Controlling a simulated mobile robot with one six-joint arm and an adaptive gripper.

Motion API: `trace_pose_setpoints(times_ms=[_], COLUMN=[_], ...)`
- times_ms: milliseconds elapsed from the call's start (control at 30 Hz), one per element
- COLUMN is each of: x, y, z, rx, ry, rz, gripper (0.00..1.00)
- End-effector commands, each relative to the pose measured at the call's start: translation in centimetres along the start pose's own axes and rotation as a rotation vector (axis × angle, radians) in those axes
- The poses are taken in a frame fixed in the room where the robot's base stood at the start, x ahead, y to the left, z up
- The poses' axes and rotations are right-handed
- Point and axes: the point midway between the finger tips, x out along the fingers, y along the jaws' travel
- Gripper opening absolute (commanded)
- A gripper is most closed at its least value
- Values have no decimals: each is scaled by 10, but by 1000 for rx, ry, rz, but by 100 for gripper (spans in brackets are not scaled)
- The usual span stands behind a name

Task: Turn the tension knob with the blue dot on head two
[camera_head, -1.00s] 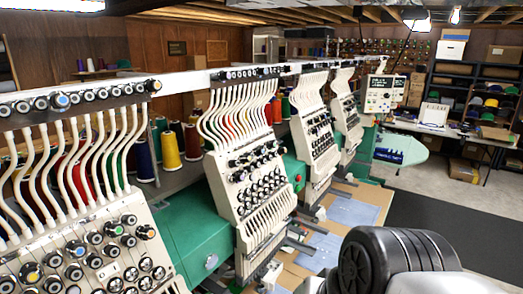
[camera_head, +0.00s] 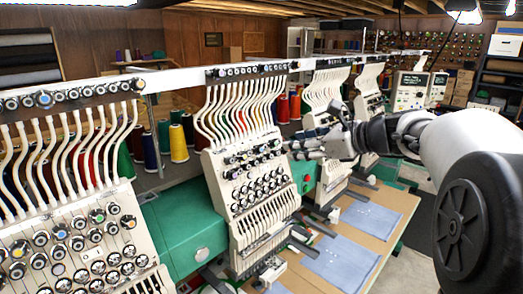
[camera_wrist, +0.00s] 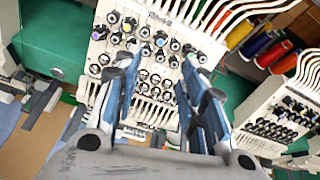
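Head two (camera_head: 235,195) is the cream panel in the middle of the head view, with rows of small black and silver tension knobs. In the wrist view a panel (camera_wrist: 152,75), apparently the same head, lies beyond my fingers. A knob with a bluish cap (camera_wrist: 161,40) shows in its upper rows, between the fingers. In the head view the cap colours on this head are too small to tell. My gripper (camera_head: 298,149) is beside the right edge of head two, and its gap to the knobs is unclear. In the wrist view my gripper (camera_wrist: 160,55) is open and empty, fingers well apart.
The nearest head (camera_head: 75,240) stands at left, with further heads (camera_head: 328,95) at right. White thread tubes (camera_head: 240,110) rise above the knobs. Green housings (camera_head: 185,228) join the heads. Below is a table (camera_head: 345,262) with blue cloths (camera_head: 372,216). Thread cones (camera_head: 178,143) stand behind.

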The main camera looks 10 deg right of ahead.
Motion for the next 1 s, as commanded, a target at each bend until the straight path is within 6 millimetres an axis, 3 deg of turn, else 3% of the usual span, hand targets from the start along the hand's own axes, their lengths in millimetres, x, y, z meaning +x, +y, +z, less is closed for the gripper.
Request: trace_pose_setpoints(times_ms=[200,500,700,1000], x=[51,110,131,135], y=[2,2,1,1], z=[-1,0,0,0], rx=[-2,-3,-4,-4], ry=[1,1,2,1], rz=[5,3,1,0], gripper=[38,38,38,38])
